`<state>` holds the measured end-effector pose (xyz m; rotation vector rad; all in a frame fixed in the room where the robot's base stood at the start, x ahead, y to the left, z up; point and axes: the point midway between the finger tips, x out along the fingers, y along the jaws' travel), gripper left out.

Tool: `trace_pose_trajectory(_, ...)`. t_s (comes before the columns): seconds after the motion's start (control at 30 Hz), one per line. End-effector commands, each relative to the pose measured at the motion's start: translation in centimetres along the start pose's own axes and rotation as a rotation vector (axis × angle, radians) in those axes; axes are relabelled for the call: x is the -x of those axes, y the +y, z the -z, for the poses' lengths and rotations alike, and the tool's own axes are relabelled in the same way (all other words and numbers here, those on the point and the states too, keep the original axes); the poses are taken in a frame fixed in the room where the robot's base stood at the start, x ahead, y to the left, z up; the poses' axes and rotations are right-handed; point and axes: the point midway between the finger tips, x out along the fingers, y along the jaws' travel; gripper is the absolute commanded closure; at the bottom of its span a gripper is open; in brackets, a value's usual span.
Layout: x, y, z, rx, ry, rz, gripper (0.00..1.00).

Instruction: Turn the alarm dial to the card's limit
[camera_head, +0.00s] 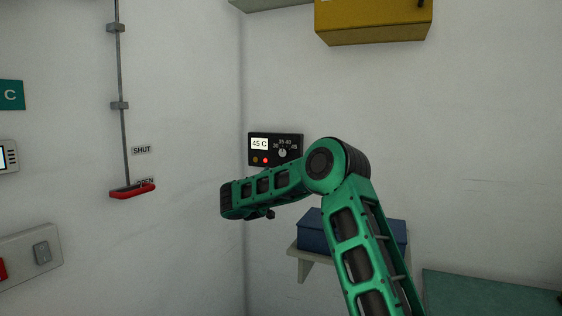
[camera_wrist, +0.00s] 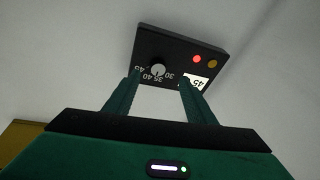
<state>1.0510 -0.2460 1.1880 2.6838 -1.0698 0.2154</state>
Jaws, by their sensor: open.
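The black alarm panel (camera_head: 291,138) is on the wall in the head view, with a pale round dial (camera_head: 283,153) among marks from 30 to 45. A white card (camera_head: 260,144) reading 45 C is at its upper left. In the wrist view the panel (camera_wrist: 180,40) appears turned over. My gripper (camera_wrist: 160,77) is open there, its fingertips to either side of the dial (camera_wrist: 157,69) in the picture. I cannot tell whether they touch it or which mark it points to. The right finger partly covers the card (camera_wrist: 199,80). My gripper's fingertips cannot be made out in the head view.
A red light (camera_head: 265,160) and an amber light (camera_head: 255,160) are on the panel. A red lever handle (camera_head: 132,191) is on the left wall. A yellow cabinet (camera_head: 372,20) hangs above.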

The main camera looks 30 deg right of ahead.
Motion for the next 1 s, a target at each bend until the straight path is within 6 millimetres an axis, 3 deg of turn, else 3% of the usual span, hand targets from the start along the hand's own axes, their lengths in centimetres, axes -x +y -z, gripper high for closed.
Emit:
trace_pose_trajectory(0.47, -2.3, -0.7, -0.4, 0.009, 0.151, -0.072, 0.50)
trace_pose_trajectory(1.0, -9.6, -0.1, 0.8, 0.008, 0.152, -0.071, 0.50)
